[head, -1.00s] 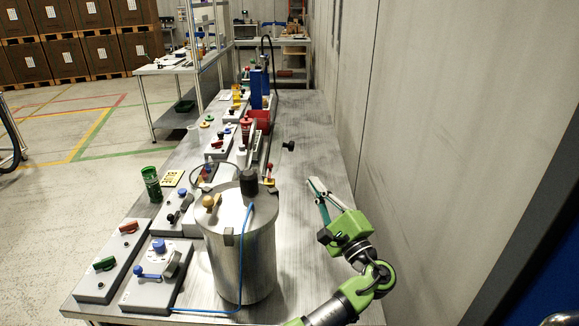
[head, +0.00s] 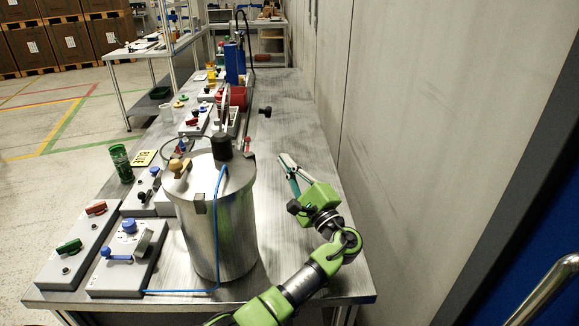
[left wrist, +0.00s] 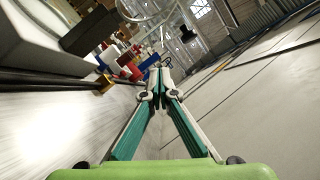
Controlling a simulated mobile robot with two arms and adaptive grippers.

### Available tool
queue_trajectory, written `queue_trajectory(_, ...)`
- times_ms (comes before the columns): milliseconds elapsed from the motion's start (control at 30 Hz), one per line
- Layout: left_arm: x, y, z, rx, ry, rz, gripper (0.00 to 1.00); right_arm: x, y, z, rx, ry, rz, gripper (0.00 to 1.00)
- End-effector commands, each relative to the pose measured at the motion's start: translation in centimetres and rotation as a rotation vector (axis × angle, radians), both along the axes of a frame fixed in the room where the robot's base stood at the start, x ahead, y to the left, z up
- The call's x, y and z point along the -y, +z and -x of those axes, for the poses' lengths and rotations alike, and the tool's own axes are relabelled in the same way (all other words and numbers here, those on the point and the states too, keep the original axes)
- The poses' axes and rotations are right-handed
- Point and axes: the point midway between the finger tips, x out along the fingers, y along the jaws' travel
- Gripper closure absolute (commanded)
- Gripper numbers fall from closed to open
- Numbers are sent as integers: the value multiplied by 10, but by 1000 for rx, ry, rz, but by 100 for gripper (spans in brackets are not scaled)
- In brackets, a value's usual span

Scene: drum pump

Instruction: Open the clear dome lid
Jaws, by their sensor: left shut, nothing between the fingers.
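A thin curved rim (head: 188,139), which looks like the edge of the clear dome, shows behind the metal drum in the head view. The drum hides much of it, and I cannot tell whether the lid is shut. A clear curved outline (left wrist: 150,18) also shows at the top of the left wrist view. My left gripper (head: 284,160) is to the right of the drum, over the right side of the bench, apart from the dome. Its fingers meet at the tips in the left wrist view (left wrist: 158,68), with nothing between them. My right gripper is not in view.
The tall metal drum (head: 218,235), with a blue hose, stands at the front of the bench (head: 300,135). Grey control boxes (head: 80,250) line the left side, and a green cup (head: 121,165) stands near the left edge. A wall runs along the right.

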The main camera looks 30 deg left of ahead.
Motion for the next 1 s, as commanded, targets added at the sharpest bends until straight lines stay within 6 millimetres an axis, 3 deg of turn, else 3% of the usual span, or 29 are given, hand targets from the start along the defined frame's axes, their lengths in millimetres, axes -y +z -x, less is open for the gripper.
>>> queue_trajectory(233,-45,21,-25,0,3,-3,100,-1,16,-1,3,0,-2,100)
queue_trajectory(400,-65,35,-19,0,1,0,100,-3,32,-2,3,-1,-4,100)
queue_trajectory(600,-75,40,-16,-1,-1,-1,100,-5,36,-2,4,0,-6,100)
queue_trajectory(1000,-76,42,-15,9,-1,13,100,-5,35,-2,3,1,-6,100)
